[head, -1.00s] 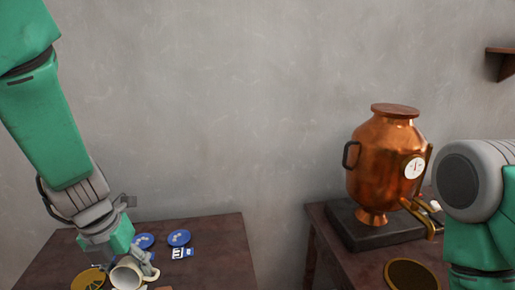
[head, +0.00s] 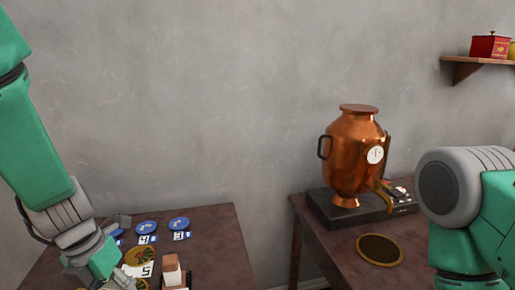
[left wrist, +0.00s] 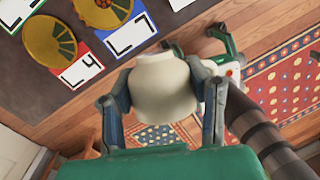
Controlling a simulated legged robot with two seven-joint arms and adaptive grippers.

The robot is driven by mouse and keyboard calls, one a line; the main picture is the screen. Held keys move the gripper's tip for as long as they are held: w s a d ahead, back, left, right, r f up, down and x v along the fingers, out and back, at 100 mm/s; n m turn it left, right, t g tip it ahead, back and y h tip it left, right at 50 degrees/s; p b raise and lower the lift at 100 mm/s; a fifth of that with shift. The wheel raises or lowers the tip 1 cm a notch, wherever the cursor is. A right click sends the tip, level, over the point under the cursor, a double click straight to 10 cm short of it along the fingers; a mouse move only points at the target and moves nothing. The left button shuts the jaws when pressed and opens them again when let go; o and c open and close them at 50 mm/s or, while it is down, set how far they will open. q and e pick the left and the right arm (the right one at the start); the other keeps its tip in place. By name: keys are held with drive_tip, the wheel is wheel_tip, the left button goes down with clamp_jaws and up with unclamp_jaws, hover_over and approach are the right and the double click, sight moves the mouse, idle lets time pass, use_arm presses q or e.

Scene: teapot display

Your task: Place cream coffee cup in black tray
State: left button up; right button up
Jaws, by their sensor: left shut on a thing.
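The cream coffee cup (left wrist: 162,88) is between the two fingers of my left gripper (left wrist: 163,84) in the left wrist view, which is shut on it. In the head view my left gripper (head: 100,268) is low at the left, over the left table, and the cup is mostly hidden or cut off at the bottom edge. A black tray-like base (head: 335,212) lies on the right table under a copper urn (head: 355,155), far to the right of my left gripper. My right arm enters at the right; its gripper is out of view.
The left table (head: 215,255) holds blue discs (head: 179,223), gold discs (left wrist: 103,12), cards (head: 147,240) and a small block (head: 172,270). A gap separates it from the right table (head: 310,215), where a round dark mat (head: 380,250) lies. A wall shelf (head: 470,66) holds a red box (head: 490,46).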

use_arm(q)
drive_tip(key=m, duration=0.1)
drive_tip(key=s+m, duration=0.1)
drive_tip(key=m, duration=0.2)
drive_tip(key=shift+s+d+f+g, duration=0.2)
drive_tip(key=shift+s+f+g, duration=0.1)
drive_tip(key=shift+f+g, duration=0.1)
drive_tip(key=m, duration=0.2)
drive_tip(key=shift+s+d+f+m, duration=0.1)
drive_tip(key=shift+s+f+m, duration=0.1)
drive_tip(key=shift+s+m, duration=0.1)
drive_tip(key=d+f+m+y, duration=0.1)
drive_tip(key=m, duration=0.8)
drive_tip(key=s+d+f+m+g+y, duration=0.1)
drive_tip(key=f+m, duration=0.1)
drive_tip(key=m, duration=0.8)
drive_tip(key=s+f+m+y, duration=0.1)
drive_tip(key=m, duration=0.8)
drive_tip(key=shift+s+d+f+m, duration=0.2)
drive_tip(key=shift+d+f+m, duration=0.1)
drive_tip(key=shift+d, duration=0.1)
drive_tip(key=shift+w, duration=0.1)
